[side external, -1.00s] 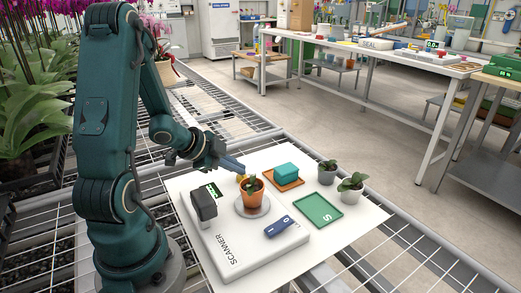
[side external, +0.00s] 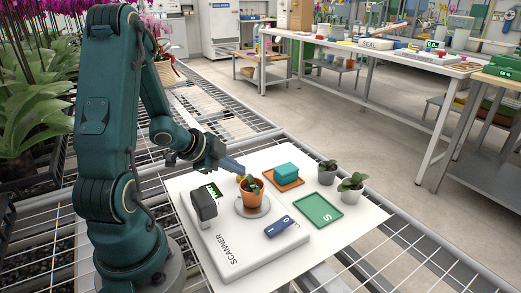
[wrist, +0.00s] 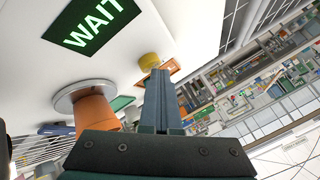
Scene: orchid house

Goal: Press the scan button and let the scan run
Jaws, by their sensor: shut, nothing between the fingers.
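The white scanner (side external: 258,252) lies on a white sheet, with a dark display post (side external: 203,206) at its left. In the wrist view its green-on-black screen (wrist: 92,24) reads WAIT. An orange pot (side external: 252,197) with a small plant stands upright on the round grey plate (side external: 240,209); the pot also shows in the wrist view (wrist: 97,112). A yellow button (wrist: 150,61) is just beyond my fingertips, partly hidden behind them in the side view. My gripper (side external: 240,168) is shut and empty; I cannot tell whether it touches the button.
A blue switch marked I and O (side external: 282,225) lies at the scanner's front right. Beyond are a teal block (side external: 285,170) on an orange tray (side external: 297,184), a green tray marked S (side external: 318,211), and two potted plants (side external: 327,174), (side external: 350,190). Space above the sheet's right part is clear.

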